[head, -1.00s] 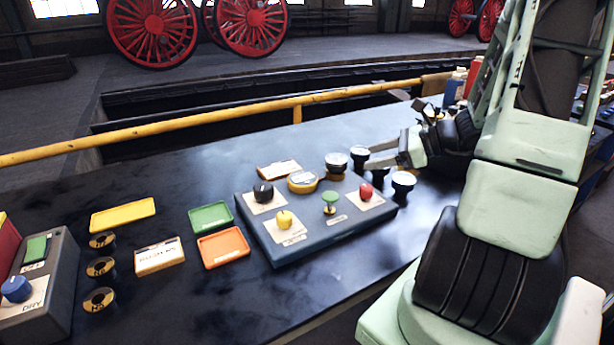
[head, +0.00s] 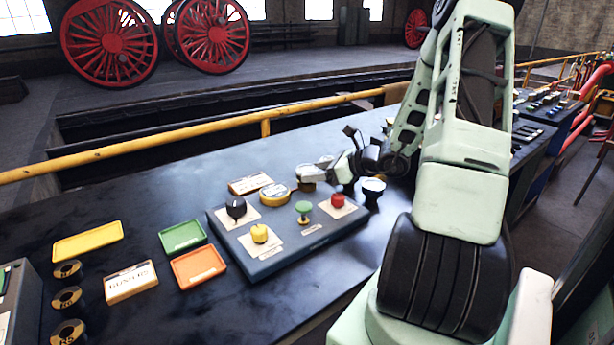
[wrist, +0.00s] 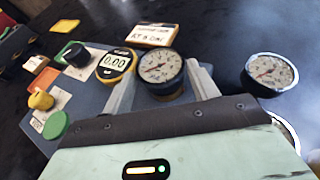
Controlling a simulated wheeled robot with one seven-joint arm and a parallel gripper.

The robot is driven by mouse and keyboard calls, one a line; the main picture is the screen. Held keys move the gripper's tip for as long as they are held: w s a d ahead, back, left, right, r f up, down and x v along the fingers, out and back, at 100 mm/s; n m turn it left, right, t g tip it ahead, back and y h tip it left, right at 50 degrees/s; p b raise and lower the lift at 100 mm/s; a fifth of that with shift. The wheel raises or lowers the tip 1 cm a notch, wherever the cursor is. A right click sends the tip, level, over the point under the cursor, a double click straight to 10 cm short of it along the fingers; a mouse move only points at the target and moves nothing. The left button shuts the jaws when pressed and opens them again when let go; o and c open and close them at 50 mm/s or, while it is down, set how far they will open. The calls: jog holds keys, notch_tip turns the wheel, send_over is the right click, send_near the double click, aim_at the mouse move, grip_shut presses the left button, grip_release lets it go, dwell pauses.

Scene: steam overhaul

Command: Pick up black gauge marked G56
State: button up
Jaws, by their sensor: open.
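In the wrist view a black-rimmed gauge (wrist: 162,66) with a white dial and a brownish base stands between the two fingertips of my gripper (wrist: 162,82). The gripper is open around it, and I cannot tell whether either finger touches. A second black gauge (wrist: 270,72) stands apart to the right. A third dial (wrist: 289,130) is mostly hidden behind the gripper body. I cannot read a G56 mark on any of them. In the head view my gripper (head: 312,175) is among the gauges at the panel's back edge and partly hides them; one black gauge (head: 373,190) shows clear on the right.
A yellow digital gauge (wrist: 115,64) stands close left of the left finger. A cream label plate (wrist: 151,34) lies behind. The blue-grey panel (head: 277,263) carries black, yellow, green and red knobs. Coloured trays, including an orange one (head: 200,266), lie left. A yellow rail (head: 190,128) runs behind the bench.

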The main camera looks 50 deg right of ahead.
aim_at(301, 174)
jog(key=shift+p+x, duration=0.3)
jog(key=shift+x, duration=2.4)
jog(key=shift+d+f, duration=0.15)
jog(key=c, duration=0.7)
